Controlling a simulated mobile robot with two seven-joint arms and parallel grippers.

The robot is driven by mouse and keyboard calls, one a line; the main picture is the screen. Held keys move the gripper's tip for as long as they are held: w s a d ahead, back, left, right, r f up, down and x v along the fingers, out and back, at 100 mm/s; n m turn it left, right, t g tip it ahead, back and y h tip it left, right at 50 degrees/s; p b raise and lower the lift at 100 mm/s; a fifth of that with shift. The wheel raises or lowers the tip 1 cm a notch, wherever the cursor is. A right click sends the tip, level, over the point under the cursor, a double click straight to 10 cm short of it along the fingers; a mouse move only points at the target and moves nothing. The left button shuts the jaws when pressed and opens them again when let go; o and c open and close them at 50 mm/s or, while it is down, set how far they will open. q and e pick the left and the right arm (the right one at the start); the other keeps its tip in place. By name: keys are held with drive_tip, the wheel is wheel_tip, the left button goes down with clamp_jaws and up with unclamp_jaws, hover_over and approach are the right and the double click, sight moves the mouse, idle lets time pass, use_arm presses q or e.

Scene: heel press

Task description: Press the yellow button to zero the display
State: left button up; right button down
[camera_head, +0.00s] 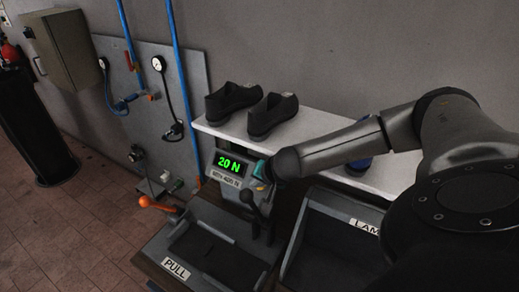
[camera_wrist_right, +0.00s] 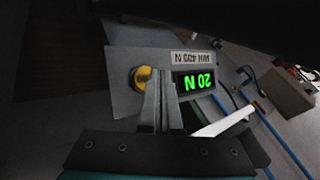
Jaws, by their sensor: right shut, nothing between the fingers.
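The display (camera_head: 229,163) stands on a grey box at the press and reads 20 N in green; it also shows upside down in the wrist view (camera_wrist_right: 196,82). The yellow button (camera_wrist_right: 142,78) is on the same grey panel, beside the display, partly covered by my fingers. In the head view my right gripper (camera_head: 262,170) is at the right edge of the display box, its tips partly hidden by my arm. In the wrist view my right gripper (camera_wrist_right: 158,84) is shut and empty, its tips in front of the panel between button and display. Contact cannot be told. My left gripper is not in view.
Below the display are a black-knobbed lever (camera_head: 247,196), an orange-ended handle (camera_head: 155,203) and a drawer labelled PULL (camera_head: 177,269). A bin (camera_head: 346,225) is at right. Black shoes (camera_head: 271,115) stand on a white shelf (camera_head: 318,122) behind. Blue pipes (camera_head: 177,65) run up the wall.

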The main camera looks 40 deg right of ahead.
drive_tip(key=shift+d+f, duration=0.1)
idle(0.5)
drive_tip(key=shift+w+d+f, duration=0.1)
drive_tip(key=shift+d+f, duration=0.05)
drive_tip(key=shift+d, duration=0.1)
drive_tip(key=shift+w+d+f+b, duration=0.1)
drive_tip(key=shift+d+f+b, duration=0.2)
drive_tip(key=shift+d+b, duration=0.1)
idle(0.8)
idle(0.4)
drive_tip(key=shift+s+a+r+p, duration=0.2)
drive_tip(key=shift+a+r+p, duration=0.25)
drive_tip(key=shift+a+r, duration=0.15)
drive_tip(key=shift+a, duration=0.1)
drive_tip(key=shift+s+a+r+p, duration=0.2)
drive_tip(key=shift+a+r, duration=0.3)
drive_tip(key=shift+a, duration=0.15)
drive_tip(key=shift+s+a+r+p, duration=0.2)
drive_tip(key=shift+a+r, duration=0.25)
drive_tip(key=shift+a, duration=0.15)
drive_tip(key=shift+s+a+r+p, duration=0.15)
drive_tip(key=shift+a+r+p, duration=0.05)
drive_tip(key=shift+a+r, duration=0.4)
drive_tip(key=shift+f, duration=0.15)
